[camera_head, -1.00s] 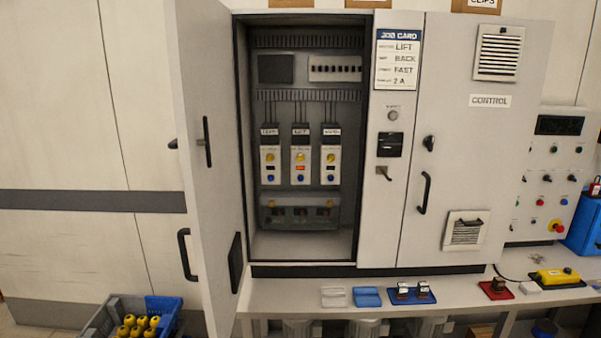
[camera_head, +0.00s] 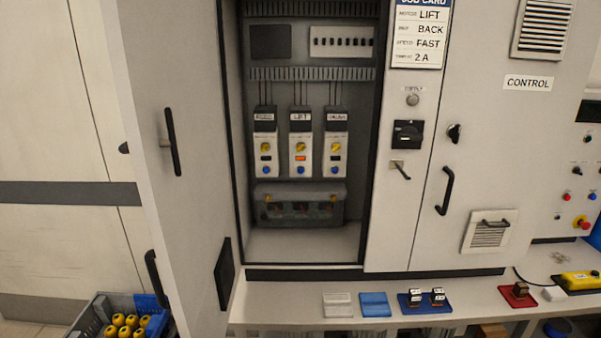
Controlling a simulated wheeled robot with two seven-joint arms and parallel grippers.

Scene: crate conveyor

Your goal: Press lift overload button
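The lift overload unit (camera_head: 300,145) is the middle one of three white units inside the open cabinet, labelled LIFT. It has a yellow knob, a small orange-red window and a blue button (camera_head: 300,170) near its bottom. The left unit (camera_head: 264,145) and the right unit (camera_head: 336,145) look alike, but their small windows are dark. The job card (camera_head: 419,35) on the cabinet front reads LIFT, BACK, FAST, 2 A. Neither of my grippers is in view.
The cabinet door (camera_head: 165,200) stands open at left. A shelf (camera_head: 290,312) below holds a blue tray (camera_head: 425,308) and a red tray (camera_head: 517,296). A crate (camera_head: 95,318) of yellow-topped parts stands at lower left. The space before the cabinet opening is clear.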

